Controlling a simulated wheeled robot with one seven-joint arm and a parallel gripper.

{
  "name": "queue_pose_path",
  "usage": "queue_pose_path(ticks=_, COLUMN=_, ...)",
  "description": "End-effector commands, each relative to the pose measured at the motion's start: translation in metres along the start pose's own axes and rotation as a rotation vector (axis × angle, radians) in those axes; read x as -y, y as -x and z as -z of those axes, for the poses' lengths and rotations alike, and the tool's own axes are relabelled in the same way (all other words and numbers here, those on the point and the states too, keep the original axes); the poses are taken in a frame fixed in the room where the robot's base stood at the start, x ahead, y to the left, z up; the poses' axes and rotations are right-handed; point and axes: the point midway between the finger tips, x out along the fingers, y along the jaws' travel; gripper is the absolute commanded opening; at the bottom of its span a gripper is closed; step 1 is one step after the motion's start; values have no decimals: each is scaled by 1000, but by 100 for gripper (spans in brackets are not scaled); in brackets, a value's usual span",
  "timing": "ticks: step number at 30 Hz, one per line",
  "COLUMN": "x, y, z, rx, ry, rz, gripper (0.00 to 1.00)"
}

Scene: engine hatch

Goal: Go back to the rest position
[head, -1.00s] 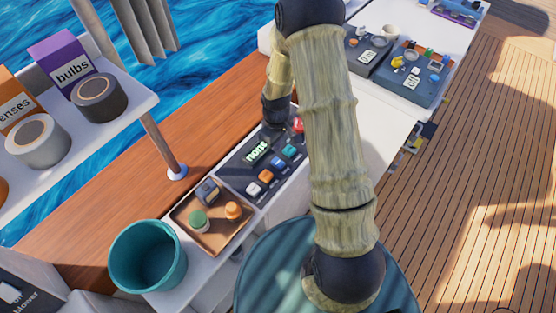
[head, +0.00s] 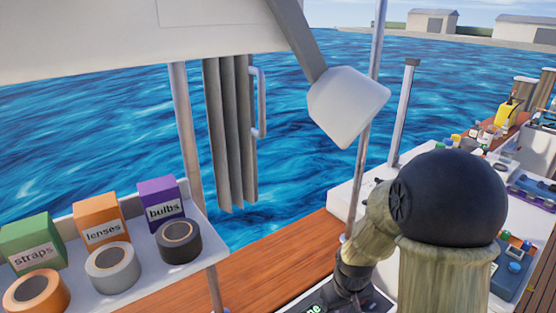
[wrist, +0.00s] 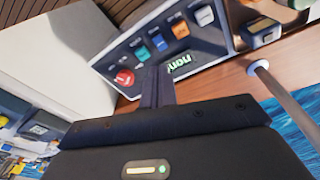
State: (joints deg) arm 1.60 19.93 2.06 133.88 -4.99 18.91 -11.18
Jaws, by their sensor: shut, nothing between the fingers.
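My gripper (wrist: 157,88) shows in the wrist view with its dark fingers together and nothing between them. It is above a dark control panel (wrist: 205,50) with a lit green display (wrist: 179,63), a red button (wrist: 124,78) and several coloured switches. I cannot tell the gap between the fingertips and the panel. In the head view my bamboo-like arm is at the lower right, and its dark round joint covers part of the counter. The gripper's fingers cannot be made out there, and only a sliver of the panel shows at the bottom edge.
In the head view, a white shelf (head: 135,262) with boxes and tape rolls is at the left. A white lamp (head: 347,103) hangs near the middle, close above my arm. Thin posts (head: 402,115) stand behind the arm. Gear crowds the counter at the right.

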Motion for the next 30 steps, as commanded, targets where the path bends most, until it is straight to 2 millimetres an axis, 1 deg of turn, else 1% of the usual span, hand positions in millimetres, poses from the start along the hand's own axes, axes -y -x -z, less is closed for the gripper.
queue_pose_path(ticks=1, x=3, y=15, z=-8, rx=-19, ry=-37, rz=-5, gripper=0)
queue_pose_path(ticks=3, x=6, y=31, z=-20, rx=-40, ry=-90, rz=-7, gripper=0)
queue_pose_path(ticks=6, x=12, y=51, z=-39, rx=-68, ry=-170, rz=-7, gripper=0)
queue_pose_path(ticks=10, x=18, y=68, z=-58, rx=-95, ry=-249, rz=-3, gripper=0)
queue_pose_path(ticks=12, x=20, y=72, z=-64, rx=-103, ry=-271, rz=-1, gripper=0)
queue_pose_path(ticks=15, x=21, y=73, z=-67, rx=-105, ry=-285, rz=1, gripper=0)
queue_pose_path(ticks=30, x=20, y=73, z=-66, rx=-104, ry=-280, rz=0, gripper=0)
